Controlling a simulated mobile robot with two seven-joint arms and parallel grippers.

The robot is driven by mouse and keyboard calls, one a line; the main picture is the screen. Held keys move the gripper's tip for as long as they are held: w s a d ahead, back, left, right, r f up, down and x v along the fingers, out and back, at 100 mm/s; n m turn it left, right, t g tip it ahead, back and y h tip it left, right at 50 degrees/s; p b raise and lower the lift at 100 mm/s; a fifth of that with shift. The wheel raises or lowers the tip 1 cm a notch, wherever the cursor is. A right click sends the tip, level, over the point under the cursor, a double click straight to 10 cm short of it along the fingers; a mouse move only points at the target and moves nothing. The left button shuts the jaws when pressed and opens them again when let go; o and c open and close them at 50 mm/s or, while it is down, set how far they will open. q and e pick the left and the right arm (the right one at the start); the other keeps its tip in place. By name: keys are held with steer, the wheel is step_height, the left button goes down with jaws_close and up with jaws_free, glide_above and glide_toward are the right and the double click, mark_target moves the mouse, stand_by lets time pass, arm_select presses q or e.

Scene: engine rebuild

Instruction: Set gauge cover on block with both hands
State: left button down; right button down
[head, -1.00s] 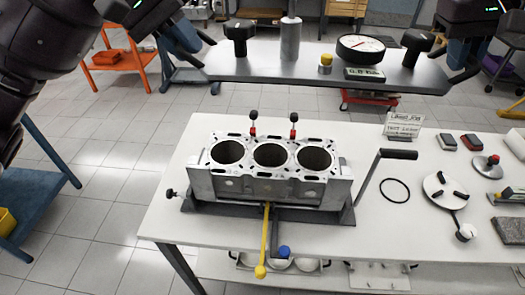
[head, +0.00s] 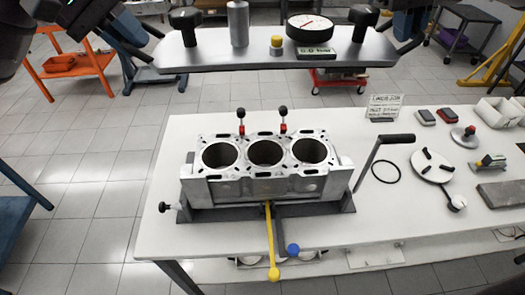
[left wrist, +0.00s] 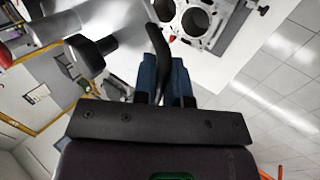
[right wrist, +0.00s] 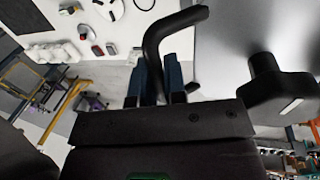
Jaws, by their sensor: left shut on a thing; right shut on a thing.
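The gauge cover (head: 220,60) is a long grey plate held level in the air, past the far side of the block in the head view. It carries a round dial, a small digital readout, a grey cylinder, a yellow-topped post and black knobs. My left gripper (left wrist: 167,78) is shut on the curved dark handle at its left end. My right gripper (right wrist: 161,80) is shut on the matching handle at its right end. The engine block (head: 240,188) stands on the table with three open bores facing up. Two black-knobbed pins with red collars (head: 241,128) rise at its back edge.
The white table (head: 150,225) holds a crank handle (head: 372,160), black ring (head: 385,172), round three-knobbed plate (head: 432,166) and small tools right of the block. A yellow-ended lever (head: 271,240) projects in front. The space above the block is clear.

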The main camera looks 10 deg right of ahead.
arm_select(q)
steer(key=shift+w+a, duration=0.15)
steer(key=shift+a, duration=0.1)
arm_select(e)
steer(key=shift+w, duration=0.15)
arm_select(q)
steer(key=shift+f, duration=0.1)
arm_select(e)
steer(key=shift+f, duration=0.1)
